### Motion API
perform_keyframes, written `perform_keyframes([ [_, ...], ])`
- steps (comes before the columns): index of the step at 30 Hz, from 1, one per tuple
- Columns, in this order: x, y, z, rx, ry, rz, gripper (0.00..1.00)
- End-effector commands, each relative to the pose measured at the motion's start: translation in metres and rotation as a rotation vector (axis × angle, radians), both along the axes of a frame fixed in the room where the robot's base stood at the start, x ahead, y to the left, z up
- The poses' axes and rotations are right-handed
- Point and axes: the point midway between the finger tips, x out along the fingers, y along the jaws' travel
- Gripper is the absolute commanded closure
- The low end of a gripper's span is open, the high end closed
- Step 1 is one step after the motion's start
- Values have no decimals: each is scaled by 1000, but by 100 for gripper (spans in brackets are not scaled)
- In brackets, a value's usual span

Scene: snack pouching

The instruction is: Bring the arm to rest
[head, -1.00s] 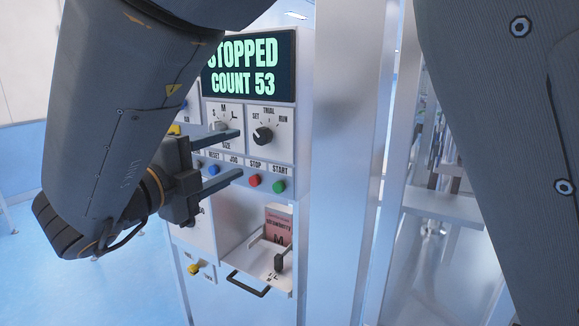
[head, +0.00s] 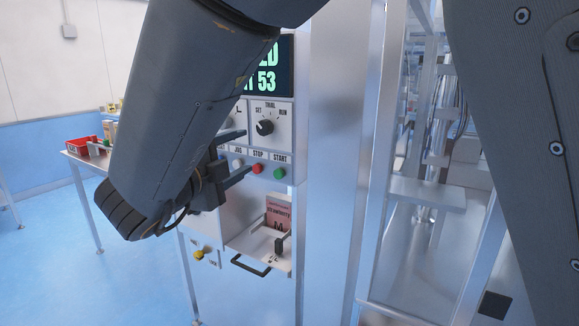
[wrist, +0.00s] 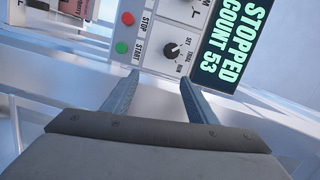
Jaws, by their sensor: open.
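My gripper (head: 236,157) is in front of the machine's control panel, partly covered by my own arm in the head view. In the wrist view its two fingers (wrist: 158,95) stand apart with nothing between them. The panel has a rotary mode knob (head: 265,127), a red stop button (head: 257,169) and a green start button (head: 279,173). The display (wrist: 232,40) reads STOPPED, COUNT 53 in the wrist view; my arm hides part of it in the head view.
Below the panel is a white tray (head: 246,242) with a dark handle and a pink strawberry pouch (head: 279,212) marked M. A yellow knob (head: 199,255) sits lower left. A table with a red bin (head: 84,147) stands at left. Metal posts (head: 340,170) rise on the right.

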Motion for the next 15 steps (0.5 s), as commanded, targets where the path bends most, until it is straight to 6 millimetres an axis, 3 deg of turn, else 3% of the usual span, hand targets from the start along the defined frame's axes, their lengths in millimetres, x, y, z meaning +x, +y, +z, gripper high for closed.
perform_keyframes([
  [8, 51, -20, -28, -151, 140, 205, 47],
  [11, 67, -35, -49, -250, 231, 320, 47],
  [15, 72, -70, -98, -433, 423, 522, 47],
])
